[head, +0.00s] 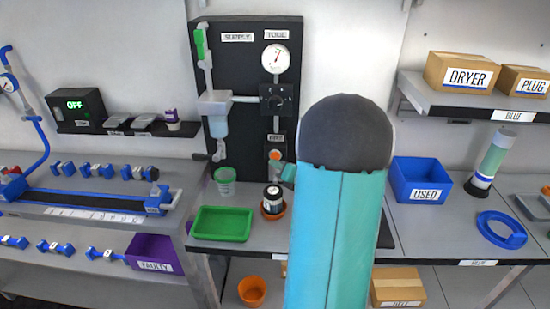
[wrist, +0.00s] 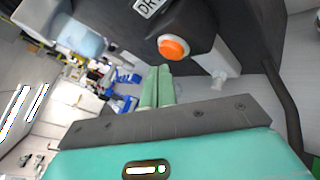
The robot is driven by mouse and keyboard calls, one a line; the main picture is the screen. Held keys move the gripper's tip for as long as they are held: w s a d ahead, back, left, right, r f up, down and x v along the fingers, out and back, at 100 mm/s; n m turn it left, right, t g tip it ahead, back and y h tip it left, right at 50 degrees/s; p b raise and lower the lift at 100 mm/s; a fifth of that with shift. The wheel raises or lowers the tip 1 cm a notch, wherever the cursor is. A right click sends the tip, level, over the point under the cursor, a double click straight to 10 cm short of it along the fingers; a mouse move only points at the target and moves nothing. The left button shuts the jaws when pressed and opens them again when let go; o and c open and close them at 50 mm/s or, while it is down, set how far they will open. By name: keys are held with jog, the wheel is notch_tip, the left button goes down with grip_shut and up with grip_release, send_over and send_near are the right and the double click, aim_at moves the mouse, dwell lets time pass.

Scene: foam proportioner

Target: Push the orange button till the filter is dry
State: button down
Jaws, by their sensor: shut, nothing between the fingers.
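The orange button (head: 275,155) sits low on the black panel (head: 240,60), under a small label. In the wrist view the button (wrist: 173,47) is round, in a light ring on a dark housing. My gripper (wrist: 158,72) is shut and empty, its green fingertips just below the button in that picture; I cannot tell whether they touch it. In the head view the gripper (head: 288,171) shows only partly beside my arm. The filter (head: 217,123), a translucent bluish bowl under a grey head, hangs on the panel's left; whether it holds liquid is unclear.
Below the panel stand a green-rimmed cup (head: 225,182), a dark jar (head: 272,202) in an orange dish, and a green tray (head: 222,224). A blue USED bin (head: 421,180) is to the right. A gauge (head: 275,58) sits at the panel's upper right. My arm hides the middle of the bench.

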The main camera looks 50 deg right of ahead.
jog(key=shift+w+d, duration=0.1)
jog(key=shift+d, duration=0.05)
jog(key=shift+w+d, duration=0.2)
jog(key=shift+w+d, duration=0.25)
jog(key=shift+d, duration=0.1)
dwell(0.9)
dwell(0.3)
jog(key=shift+s+a, duration=0.55)
jog(key=shift+a, duration=0.15)
jog(key=shift+s+a, duration=0.8)
jog(key=shift+a, duration=0.2)
jog(key=shift+s+a, duration=0.75)
jog(key=shift+a, duration=0.2)
